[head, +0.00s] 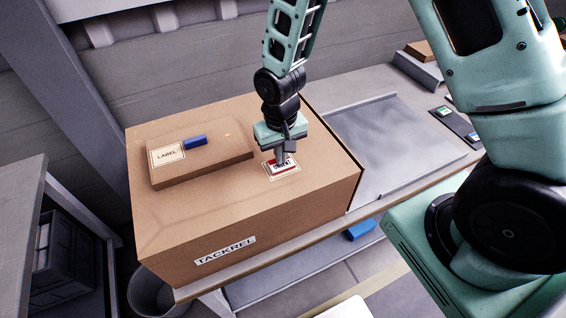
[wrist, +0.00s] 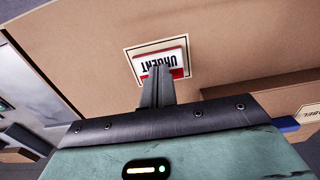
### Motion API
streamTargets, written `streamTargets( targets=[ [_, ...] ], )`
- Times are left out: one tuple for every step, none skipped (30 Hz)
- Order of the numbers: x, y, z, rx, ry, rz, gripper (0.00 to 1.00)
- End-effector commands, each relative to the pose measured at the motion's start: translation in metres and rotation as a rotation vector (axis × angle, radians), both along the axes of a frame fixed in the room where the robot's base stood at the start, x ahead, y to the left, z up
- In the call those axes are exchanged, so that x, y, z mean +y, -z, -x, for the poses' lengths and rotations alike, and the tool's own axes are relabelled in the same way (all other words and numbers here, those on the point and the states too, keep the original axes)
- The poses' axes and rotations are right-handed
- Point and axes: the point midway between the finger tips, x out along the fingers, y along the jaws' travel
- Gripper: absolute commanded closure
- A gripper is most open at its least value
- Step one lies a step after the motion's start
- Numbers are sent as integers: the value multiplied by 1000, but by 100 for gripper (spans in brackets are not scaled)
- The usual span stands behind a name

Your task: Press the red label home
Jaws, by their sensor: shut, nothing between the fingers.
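The red label (head: 280,168) is a small red and white piece with dark lettering, set inside a pale printed outline on top of a large cardboard box (head: 225,216). The wrist view shows the label (wrist: 160,59) reading "URGENT" upside down, lying within the outline and slightly turned to it. My gripper (head: 283,160) points down at the label with its fingers together and nothing between them. The fingertips (wrist: 157,70) overlap the label's red edge in the wrist view and hide part of it. I cannot tell whether they touch it.
A flatter carton (head: 211,168) on the box's left carries a "LABEL" patch (head: 167,154) and a blue block (head: 194,141). A grey metal plate (head: 379,140) lies right of the box. A dark strip (head: 455,127) with small coloured pieces lies farther right.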

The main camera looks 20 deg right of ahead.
Motion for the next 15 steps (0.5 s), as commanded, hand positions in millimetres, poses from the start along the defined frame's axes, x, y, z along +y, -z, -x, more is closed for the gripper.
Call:
streamTargets(
  targets=[
    [0,-1,0,0,0,0,100],
    [0,-3,0,0,0,0,100],
    [0,-5,0,0,0,0,100],
    [0,-7,0,-1,0,0,100],
    [0,-9,0,-1,0,0,100],
    [0,-12,0,-1,0,0,100],
    [0,-14,0,-1,0,0,100],
    [0,-17,0,-1,0,0,100],
    [0,-20,0,-1,0,0,100],
    [0,-23,0,-1,0,0,100],
    [0,-25,0,-1,0,0,100],
    [0,-28,0,-1,0,0,100],
    [0,-30,0,0,0,0,100],
    [0,-32,0,0,0,0,100],
    [0,-35,0,0,0,0,100]
  ],
)
